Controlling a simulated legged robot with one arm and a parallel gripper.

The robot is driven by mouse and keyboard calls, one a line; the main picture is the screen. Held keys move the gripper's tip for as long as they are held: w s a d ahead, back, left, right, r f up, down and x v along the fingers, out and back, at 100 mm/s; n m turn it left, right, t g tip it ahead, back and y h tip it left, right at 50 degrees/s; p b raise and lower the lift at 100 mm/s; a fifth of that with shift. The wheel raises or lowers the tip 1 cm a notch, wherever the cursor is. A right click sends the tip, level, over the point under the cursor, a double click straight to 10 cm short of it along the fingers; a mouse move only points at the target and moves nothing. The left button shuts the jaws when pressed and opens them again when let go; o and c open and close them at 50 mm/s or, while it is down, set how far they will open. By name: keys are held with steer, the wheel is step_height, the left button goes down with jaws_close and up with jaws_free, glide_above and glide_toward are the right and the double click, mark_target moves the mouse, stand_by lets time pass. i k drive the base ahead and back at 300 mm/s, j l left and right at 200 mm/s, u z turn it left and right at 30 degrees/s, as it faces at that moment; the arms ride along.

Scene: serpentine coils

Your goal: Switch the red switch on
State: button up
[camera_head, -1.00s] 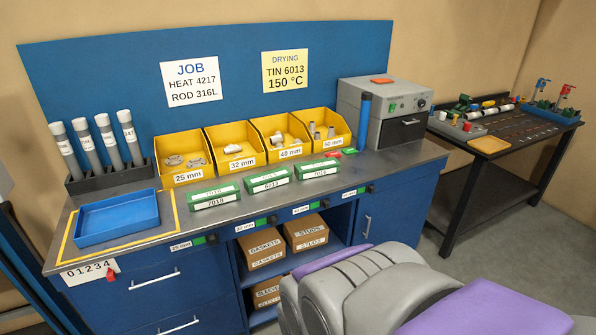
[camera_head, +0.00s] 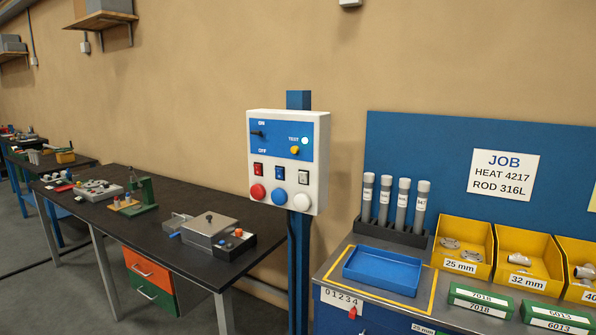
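A white control box (camera_head: 288,202) is mounted on a blue post, left of the blue workbench. The red switch (camera_head: 258,169) is a small red rocker at the left of the box's middle row. A blue rocker (camera_head: 280,172) and a grey-white rocker (camera_head: 303,177) sit to its right. Whether the red rocker is on or off is too small to tell. Below it is a round red button (camera_head: 257,192). Above, a blue panel carries a black lever between ON and OFF and a lit TEST lamp (camera_head: 305,141). My gripper is not in view.
A black table (camera_head: 140,225) with a grey device (camera_head: 210,229) stands left of the post. The blue workbench with a blue tray (camera_head: 383,270), grey tubes and yellow bins stands right. Grey floor shows at lower left.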

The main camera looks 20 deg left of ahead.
mark_target(257, 166)
steer(key=u, duration=1)
